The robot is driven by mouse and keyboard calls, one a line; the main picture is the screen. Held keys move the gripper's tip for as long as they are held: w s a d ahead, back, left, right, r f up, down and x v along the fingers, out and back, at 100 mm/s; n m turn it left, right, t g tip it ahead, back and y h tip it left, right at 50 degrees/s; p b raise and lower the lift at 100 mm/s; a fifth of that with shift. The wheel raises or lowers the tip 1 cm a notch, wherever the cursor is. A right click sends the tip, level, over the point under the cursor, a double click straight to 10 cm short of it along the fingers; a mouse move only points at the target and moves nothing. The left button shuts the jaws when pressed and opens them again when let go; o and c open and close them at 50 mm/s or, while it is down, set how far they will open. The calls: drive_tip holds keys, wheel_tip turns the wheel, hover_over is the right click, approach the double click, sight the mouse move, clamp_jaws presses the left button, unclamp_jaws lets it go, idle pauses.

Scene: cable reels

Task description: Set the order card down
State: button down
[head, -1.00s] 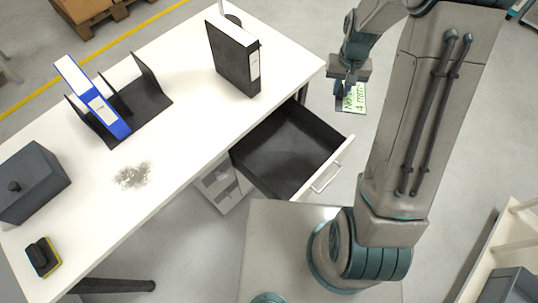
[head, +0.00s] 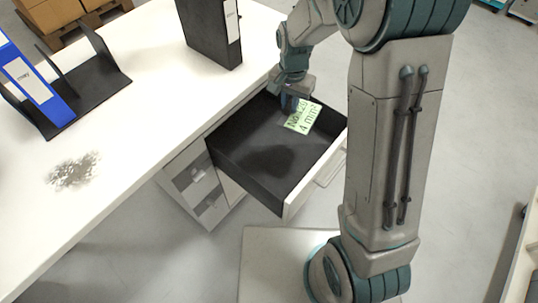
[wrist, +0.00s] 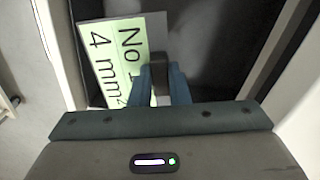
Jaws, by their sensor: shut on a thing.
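The order card (head: 302,117) is pale green with dark lettering that reads "No" and "4 mm²". My gripper (head: 291,101) is shut on it, over the back part of the open drawer (head: 225,165). In the wrist view the card (wrist: 112,62) lies to the left of and ahead of the fingers (wrist: 162,82), with a grey strip along its far edge. The fingers hide part of its lettering. I cannot tell whether the card touches the drawer floor.
The drawer is otherwise empty, with a pale front (head: 318,180). The white desk (head: 130,150) carries a black binder (head: 208,35), a blue binder (head: 30,80) in a black rack, and a patch of grey debris (head: 74,171).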

drive_tip(key=m+b, duration=0.2)
drive_tip(key=b, duration=0.7)
hover_over(269, 154)
drive_tip(key=d, duration=0.1)
wheel_tip(269, 154, down, 10)
drive_tip(key=r, duration=0.1)
drive_tip(key=shift+m, duration=0.3)
drive_tip(key=f+b, duration=0.2)
drive_tip(key=f, duration=0.2)
drive_tip(key=f+b, duration=0.2)
drive_tip(key=f, duration=0.1)
drive_tip(key=a+f+b, duration=0.1)
drive_tip(key=f+b, duration=0.1)
drive_tip(key=f, duration=0.2)
drive_tip(key=shift+s+f, duration=0.1)
drive_tip(key=shift+f, duration=0.25)
drive_tip(key=shift+f, duration=0.1)
drive_tip(key=c, duration=1.8)
unclamp_jaws()
drive_tip(key=shift+f, duration=0.1)
drive_tip(key=o, duration=0.4)
